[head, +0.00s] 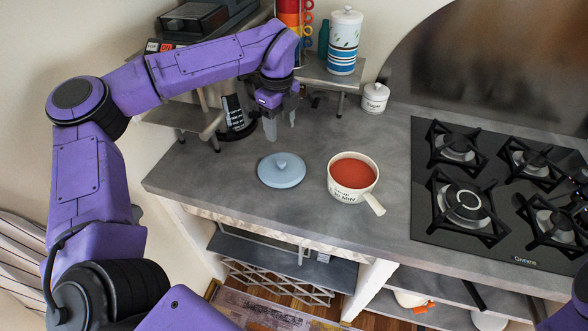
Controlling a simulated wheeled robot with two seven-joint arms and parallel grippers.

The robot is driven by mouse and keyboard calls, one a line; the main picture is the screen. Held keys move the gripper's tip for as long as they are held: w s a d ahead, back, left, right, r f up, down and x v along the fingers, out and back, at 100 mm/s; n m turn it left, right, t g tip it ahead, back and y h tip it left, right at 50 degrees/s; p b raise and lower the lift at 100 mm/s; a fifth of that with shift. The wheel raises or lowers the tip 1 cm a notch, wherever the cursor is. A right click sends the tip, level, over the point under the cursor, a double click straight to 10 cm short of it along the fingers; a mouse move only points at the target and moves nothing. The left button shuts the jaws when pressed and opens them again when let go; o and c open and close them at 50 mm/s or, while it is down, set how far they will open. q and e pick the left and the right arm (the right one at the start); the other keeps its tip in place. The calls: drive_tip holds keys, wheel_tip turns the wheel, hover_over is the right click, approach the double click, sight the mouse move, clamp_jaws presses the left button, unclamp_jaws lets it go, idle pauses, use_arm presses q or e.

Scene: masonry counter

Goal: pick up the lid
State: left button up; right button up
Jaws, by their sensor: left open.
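The lid (281,171) is a round light-blue disc with a small knob on top. It lies flat on the grey counter (230,179), left of the pot. My left gripper (280,124) is open and empty, pointing down above and behind the lid, apart from it. A small white pot (343,196) with red contents and a handle toward the lower right stands right of the lid, uncovered. My right gripper is out of view; only a bit of purple arm shows at the lower right.
A black gas hob (432,240) fills the counter's right side. A white sugar jar (375,98) stands at the back. A raised shelf (325,76) holds a striped canister (344,40) and stacked colourful cups (289,18). The counter's front edge lies close below the lid.

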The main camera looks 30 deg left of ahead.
use_arm(q)
drive_tip(key=f, duration=0.1)
hover_over(282, 162)
drive_tip(key=f, duration=0.5)
drive_tip(key=shift+w+a+p, duration=0.1)
drive_tip(key=shift+w+p, duration=0.3)
drive_tip(key=f+p, duration=0.1)
drive_tip(key=f, duration=0.1)
drive_tip(key=s+f+p, duration=0.1)
drive_tip(key=f, duration=0.1)
drive_tip(key=shift+f+p, duration=0.3)
drive_tip(key=shift+f, duration=0.1)
drive_tip(key=shift+w+f, duration=0.1)
drive_tip(key=shift+f, duration=0.45)
clamp_jaws()
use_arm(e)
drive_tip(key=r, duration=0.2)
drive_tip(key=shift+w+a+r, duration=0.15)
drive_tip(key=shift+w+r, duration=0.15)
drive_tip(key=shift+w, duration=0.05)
